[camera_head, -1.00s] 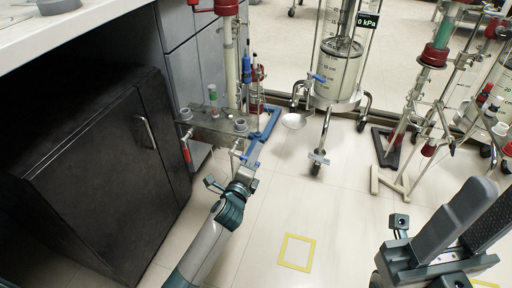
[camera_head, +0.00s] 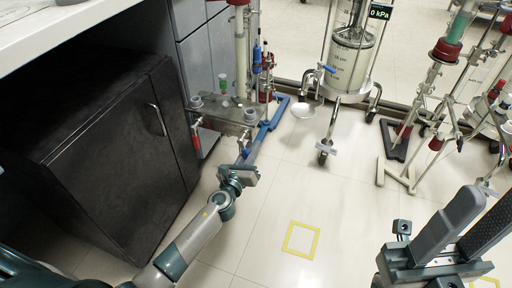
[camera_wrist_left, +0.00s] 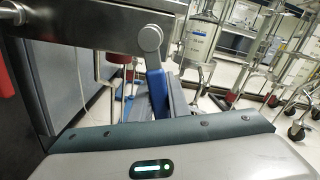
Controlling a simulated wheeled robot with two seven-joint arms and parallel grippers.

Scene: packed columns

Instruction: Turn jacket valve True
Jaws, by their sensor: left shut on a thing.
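A blue valve handle (camera_wrist_left: 157,90) hangs from a grey round pivot (camera_wrist_left: 150,40) at the edge of a metal box in the left wrist view. In the head view, my left gripper (camera_head: 247,158) is low beside the metal shelf, at a blue part, and shut on it. The fingertips are small and partly hidden, so the exact grip does not show. My right gripper (camera_head: 463,228) is at the lower right, open and empty, with its two fingers apart.
A black cabinet (camera_head: 110,150) stands at left under a white bench top (camera_head: 60,35). The metal shelf (camera_head: 225,117) carries small fittings. Several stands and glass columns (camera_head: 455,60) are at the right. The floor around the yellow square (camera_head: 301,238) is clear.

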